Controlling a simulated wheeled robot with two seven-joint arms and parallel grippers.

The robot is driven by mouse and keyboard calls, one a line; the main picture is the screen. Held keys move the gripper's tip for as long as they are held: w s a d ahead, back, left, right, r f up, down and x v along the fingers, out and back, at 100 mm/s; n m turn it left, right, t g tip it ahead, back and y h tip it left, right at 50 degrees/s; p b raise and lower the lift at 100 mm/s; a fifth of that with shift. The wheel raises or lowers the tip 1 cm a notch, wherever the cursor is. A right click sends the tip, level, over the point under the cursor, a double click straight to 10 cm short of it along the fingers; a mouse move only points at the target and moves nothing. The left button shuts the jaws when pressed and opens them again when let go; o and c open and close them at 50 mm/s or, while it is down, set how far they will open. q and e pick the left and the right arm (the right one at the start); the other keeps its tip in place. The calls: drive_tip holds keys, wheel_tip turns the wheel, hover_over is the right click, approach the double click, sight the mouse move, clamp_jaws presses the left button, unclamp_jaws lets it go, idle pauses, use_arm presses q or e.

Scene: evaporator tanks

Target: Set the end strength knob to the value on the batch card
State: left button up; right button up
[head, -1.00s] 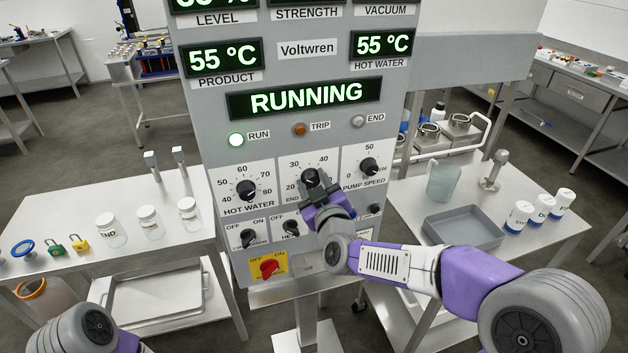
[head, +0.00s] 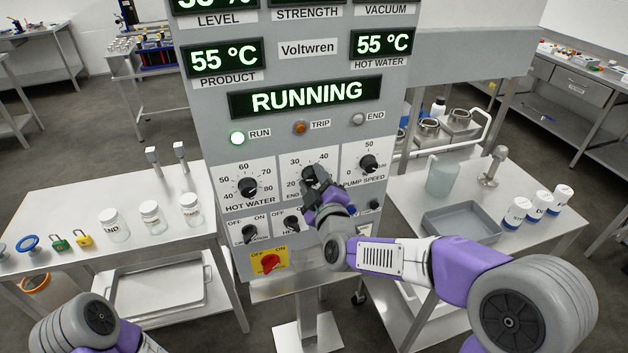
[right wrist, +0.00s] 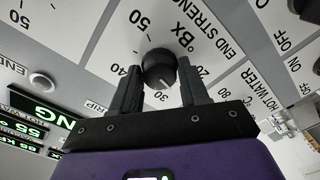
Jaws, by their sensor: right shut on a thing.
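The end strength knob (head: 308,174) is a black dial on the grey panel, in the middle of the row of dials. In the right wrist view the knob (right wrist: 158,68) sits between the fingers of my right gripper (right wrist: 159,84). The gripper (head: 314,188) is shut on it, and partly covers its scale in the head view. The knob's white mark appears to point near 30 in the wrist view; the exact value is hard to read. My left gripper is outside the picture; only part of that arm shows at bottom left. I see no readable batch card.
The hot water knob (head: 247,187) and pump speed knob (head: 369,163) flank the held knob. Smaller switches and a red main switch (head: 270,262) are below. The display (head: 306,97) reads RUNNING. Side tables hold jars (head: 151,218) at left and a grey tray (head: 462,222) at right.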

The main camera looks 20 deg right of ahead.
drive_tip(key=shift+r, duration=0.15)
drive_tip(key=o, duration=1.1)
drive_tip(key=shift+c, duration=0.2)
drive_tip(key=shift+s, duration=0.1)
drive_tip(key=s, duration=0.7)
drive_tip(key=shift+s, duration=0.2)
drive_tip(key=shift+d, duration=0.1)
